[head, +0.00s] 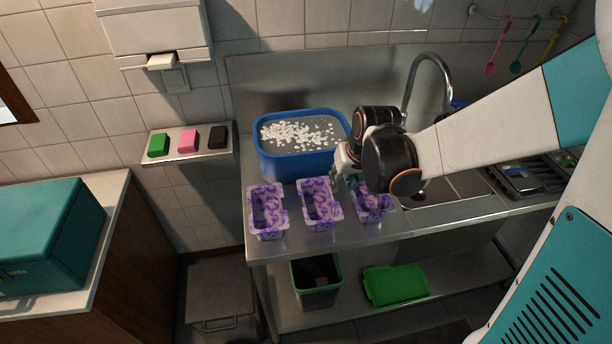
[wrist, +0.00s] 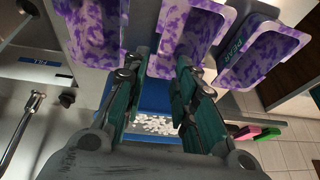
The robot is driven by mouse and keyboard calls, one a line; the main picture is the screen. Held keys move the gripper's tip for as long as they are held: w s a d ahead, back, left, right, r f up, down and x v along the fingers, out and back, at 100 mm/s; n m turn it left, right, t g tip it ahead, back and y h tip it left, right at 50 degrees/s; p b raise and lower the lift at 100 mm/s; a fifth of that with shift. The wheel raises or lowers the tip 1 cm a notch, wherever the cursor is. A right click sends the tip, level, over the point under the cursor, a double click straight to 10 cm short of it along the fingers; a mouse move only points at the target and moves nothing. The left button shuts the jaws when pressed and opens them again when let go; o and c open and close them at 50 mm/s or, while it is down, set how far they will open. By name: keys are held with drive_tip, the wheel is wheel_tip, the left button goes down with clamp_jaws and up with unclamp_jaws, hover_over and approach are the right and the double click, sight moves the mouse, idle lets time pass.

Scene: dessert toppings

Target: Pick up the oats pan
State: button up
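Three purple-and-white patterned pans stand in a row on the steel counter in the head view: left (head: 268,212), middle (head: 320,204) and right (head: 370,206). I cannot tell which is the oats pan. My gripper (head: 349,184) is at the back of the right pan and partly hides it. In the wrist view my gripper (wrist: 160,62) is open, with nothing between its green-padded fingers.
A blue tub (head: 295,164) with white pieces stands behind the pans, and shows between my fingers (wrist: 155,108). A tap (head: 428,60) and sink are to the right. A wall shelf (head: 187,155) holds three small blocks. A bin (head: 316,290) and green lid (head: 396,286) are below.

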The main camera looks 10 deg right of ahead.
sight(332, 196)
drive_tip(key=b+x, duration=0.3)
drive_tip(key=x, duration=1)
drive_tip(key=shift+f+b, duration=0.1)
drive_tip(key=shift+b, duration=0.3)
clamp_jaws()
